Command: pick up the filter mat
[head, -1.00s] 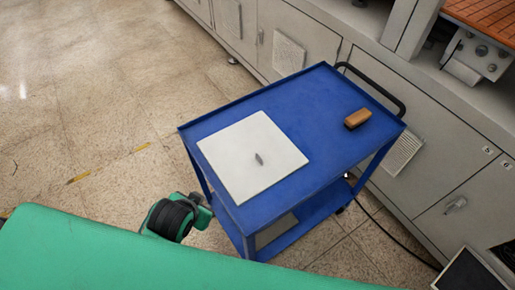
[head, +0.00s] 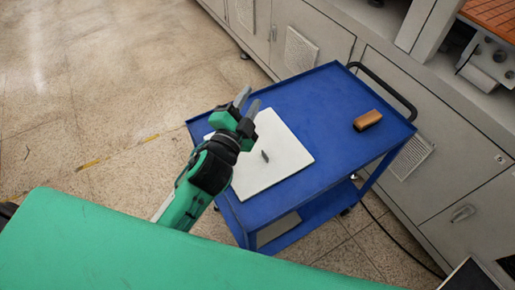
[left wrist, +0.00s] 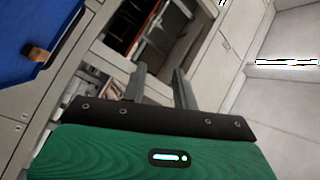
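The filter mat (head: 283,157) is a flat white square lying on the left part of the blue cart's top. A small dark grey tab (head: 265,156) stands near its middle. My left gripper (head: 249,102) is above the mat's upper left edge in the head view, fingers apart with nothing between them. It hides part of the mat's left side. In the left wrist view the two fingers (left wrist: 160,85) are also apart and empty, and the mat does not show there. My right gripper is in neither view.
The blue cart (head: 325,95) has a black handle (head: 385,88) at its right end. A brown block (head: 367,120), which looks like a brush, lies on the cart's right part. Grey cabinets (head: 420,160) stand behind it. Open floor lies to the left.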

